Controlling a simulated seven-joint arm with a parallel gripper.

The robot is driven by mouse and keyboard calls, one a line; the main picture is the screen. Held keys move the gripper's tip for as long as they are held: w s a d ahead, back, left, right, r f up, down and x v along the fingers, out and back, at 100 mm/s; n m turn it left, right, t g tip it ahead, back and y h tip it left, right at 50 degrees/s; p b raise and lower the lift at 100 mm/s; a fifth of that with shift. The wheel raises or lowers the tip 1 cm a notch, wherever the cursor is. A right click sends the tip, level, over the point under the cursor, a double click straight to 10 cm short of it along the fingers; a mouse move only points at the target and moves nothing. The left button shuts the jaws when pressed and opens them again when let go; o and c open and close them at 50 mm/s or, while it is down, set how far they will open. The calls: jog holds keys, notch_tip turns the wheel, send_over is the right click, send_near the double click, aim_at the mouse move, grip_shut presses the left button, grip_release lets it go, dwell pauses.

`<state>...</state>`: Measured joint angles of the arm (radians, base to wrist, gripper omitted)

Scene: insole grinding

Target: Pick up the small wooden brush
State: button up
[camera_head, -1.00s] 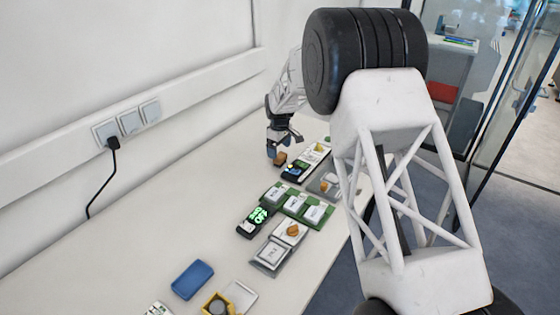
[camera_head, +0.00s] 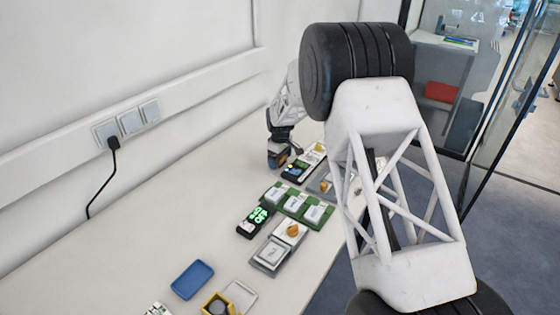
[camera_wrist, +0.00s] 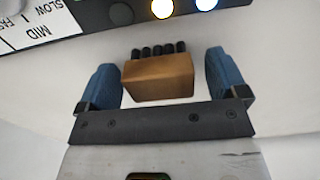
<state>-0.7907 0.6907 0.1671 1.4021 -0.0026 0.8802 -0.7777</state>
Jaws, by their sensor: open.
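The small wooden brush (camera_wrist: 158,78) is a brown block with several black bristle tufts along its far edge. In the wrist view it lies between the two blue fingers of my gripper (camera_wrist: 163,80), with a gap on each side. My gripper is open and neither finger touches the brush. In the head view my gripper (camera_head: 279,160) is low over the far part of the table, and the brush is hidden or too small to tell apart there.
A dark control panel (camera_wrist: 120,14) with lit buttons lies just beyond the brush. The table's left side (camera_head: 160,220) is clear.

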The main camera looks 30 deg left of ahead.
dwell(0.5)
jog(key=c, duration=1)
jog(key=shift+r, duration=0.1)
jog(key=shift+r, duration=0.7)
notch_tip(320, 180, up, 2)
jog(key=shift+r, duration=0.1)
jog(key=s+d, duration=0.7)
jog(key=s+d+r, duration=0.1)
jog(key=s+d, duration=0.3)
jog(key=shift+s+d+r, duration=0.1)
jog(key=shift+s, duration=0.1)
